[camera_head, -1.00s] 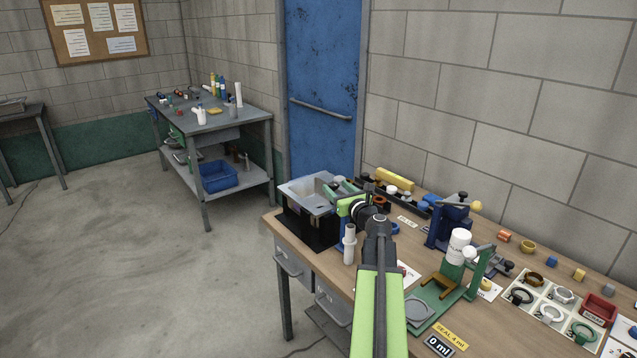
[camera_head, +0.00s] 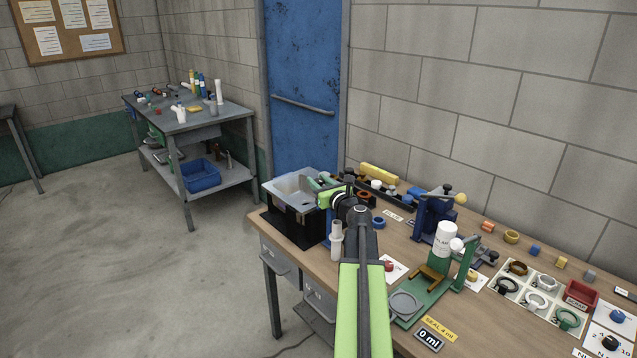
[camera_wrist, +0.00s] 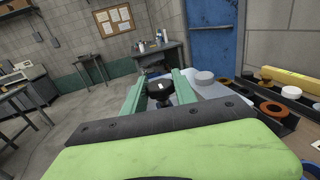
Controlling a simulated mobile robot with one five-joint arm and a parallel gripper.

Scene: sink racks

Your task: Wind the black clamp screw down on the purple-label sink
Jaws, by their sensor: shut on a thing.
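My gripper (camera_head: 318,184) reaches over the right rim of a grey sink (camera_head: 283,187) set in a black box (camera_head: 293,224) at the table's left end. In the wrist view, the two green fingers of my gripper (camera_wrist: 158,79) are closed around a black round knob (camera_wrist: 159,89) with a small white mark on top. It looks like the head of the black clamp screw; its shank is mostly hidden below. No purple label is visible, and my arm covers part of the sink's right side.
A white upright cylinder (camera_head: 336,240) stands close to my arm. A black tray (camera_head: 398,200) with rings lies behind. A blue press (camera_head: 433,217) and a green stand (camera_head: 466,268) occupy the table to the right. Floor left of the table is open.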

